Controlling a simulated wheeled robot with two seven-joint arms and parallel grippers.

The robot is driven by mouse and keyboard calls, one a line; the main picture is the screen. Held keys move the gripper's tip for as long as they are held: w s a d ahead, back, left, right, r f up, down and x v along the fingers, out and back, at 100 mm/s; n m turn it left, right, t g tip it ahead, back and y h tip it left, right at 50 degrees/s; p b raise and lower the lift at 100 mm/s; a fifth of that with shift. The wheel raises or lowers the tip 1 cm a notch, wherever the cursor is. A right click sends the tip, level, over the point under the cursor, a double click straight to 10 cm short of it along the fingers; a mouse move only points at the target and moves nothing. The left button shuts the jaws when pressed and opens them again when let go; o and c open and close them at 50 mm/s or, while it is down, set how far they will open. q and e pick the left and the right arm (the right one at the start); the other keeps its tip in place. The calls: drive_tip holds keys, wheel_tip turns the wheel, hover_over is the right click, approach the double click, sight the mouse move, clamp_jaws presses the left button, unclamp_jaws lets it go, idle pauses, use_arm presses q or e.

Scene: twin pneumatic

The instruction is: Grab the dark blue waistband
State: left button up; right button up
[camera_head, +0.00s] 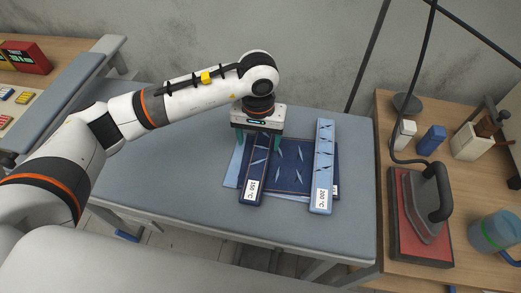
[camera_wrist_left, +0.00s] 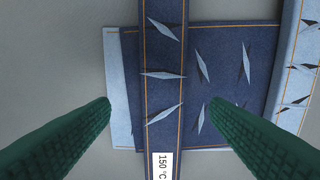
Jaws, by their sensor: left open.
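The dark blue waistband (camera_head: 253,182) is a long strip with light slashes, orange stitching and a "150 °C" label. It lies on the left part of a stack of folded denim on the grey table. In the left wrist view the waistband (camera_wrist_left: 165,70) runs top to bottom between the two green fingers of my open left gripper (camera_wrist_left: 160,105). In the head view my left gripper (camera_head: 259,142) is over its far part, one finger to each side. I cannot tell how far the fingertips are above the cloth. My right gripper is not in view.
A light blue strip (camera_head: 323,165) labelled "200 °C" lies on the right side of the dark denim panel (camera_head: 290,165). The grey table (camera_head: 175,190) is bare around the stack. An iron (camera_head: 428,200) stands on a red pad on the wooden table at right, with a blue cup (camera_head: 492,232) nearby.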

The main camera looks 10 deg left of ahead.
sight(261, 152)
use_arm(q)
drive_tip(key=f, duration=0.1)
drive_tip(key=f+p, duration=0.1)
drive_tip(key=f, duration=0.1)
drive_tip(key=f+p, duration=0.1)
drive_tip(key=shift+w+d+f, duration=0.2)
drive_tip(key=shift+w+f, duration=0.05)
drive_tip(key=shift+w, duration=0.1)
drive_tip(key=shift+f, duration=0.3)
drive_tip(key=shift+c, duration=0.5)
drive_tip(key=c, duration=1)
